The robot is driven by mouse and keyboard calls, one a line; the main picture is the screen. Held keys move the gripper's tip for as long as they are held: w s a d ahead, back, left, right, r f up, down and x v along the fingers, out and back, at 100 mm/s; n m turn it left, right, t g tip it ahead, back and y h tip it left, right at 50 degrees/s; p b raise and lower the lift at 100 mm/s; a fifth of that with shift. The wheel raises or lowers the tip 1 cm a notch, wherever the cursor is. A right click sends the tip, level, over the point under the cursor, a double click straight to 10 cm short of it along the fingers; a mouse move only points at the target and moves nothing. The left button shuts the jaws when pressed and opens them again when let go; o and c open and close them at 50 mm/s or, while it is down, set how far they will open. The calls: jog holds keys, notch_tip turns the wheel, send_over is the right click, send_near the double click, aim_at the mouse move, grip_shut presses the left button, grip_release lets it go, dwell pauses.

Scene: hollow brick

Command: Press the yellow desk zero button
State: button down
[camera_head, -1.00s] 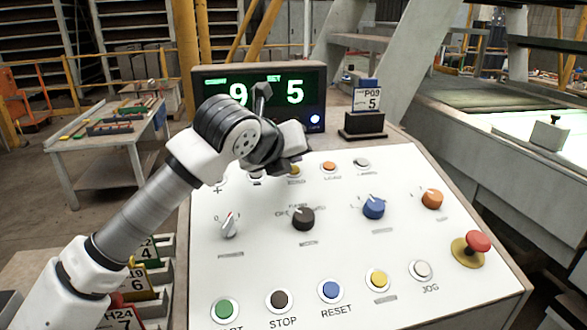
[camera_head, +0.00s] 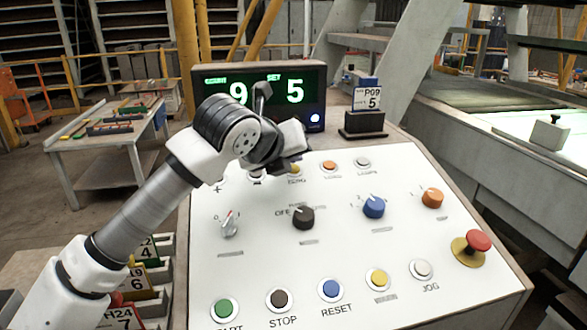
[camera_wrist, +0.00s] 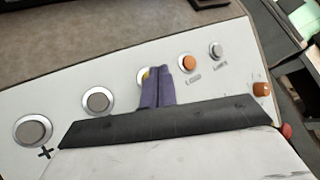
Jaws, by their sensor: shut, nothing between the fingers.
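The yellow zero button (camera_head: 295,170) is in the top row of the white desk panel, with a partly blurred label below it. In the head view, my gripper (camera_head: 292,163) is right at it and partly covers it. In the wrist view, the shut purple fingers of my gripper (camera_wrist: 156,88) lie over the button. Only a yellow sliver (camera_wrist: 146,75) and part of its pale ring show beside the fingers. I cannot tell whether the fingertips touch the button or whether it is pushed in.
An orange button (camera_head: 329,166) and a grey one (camera_head: 362,163) sit just right of it. Knobs, a red mushroom button (camera_head: 479,241) and another yellow button (camera_head: 378,279) are lower on the panel. The display (camera_head: 260,97) behind reads count 9, set 5.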

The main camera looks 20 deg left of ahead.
aim_at(293, 185)
jog(key=shift+w+f+b, duration=0.1)
jog(key=shift+f+b, duration=0.3)
jog(key=shift+b, duration=0.2)
jog(key=shift+w+a+f+b, duration=0.1)
jog(key=shift+f+b, duration=0.25)
jog(key=shift+b, duration=0.2)
dwell(0.5)
jog(key=shift+r, duration=0.1)
jog(key=shift+s+r, duration=0.2)
jog(key=shift+r, duration=0.5)
jog(key=r, duration=0.1)
jog(key=r+p, duration=0.1)
jog(key=r, duration=0.1)
jog(key=s+d+r+p, duration=0.1)
jog(key=shift+r, duration=0.4)
jog(key=shift+s, duration=0.1)
dwell(0.7)
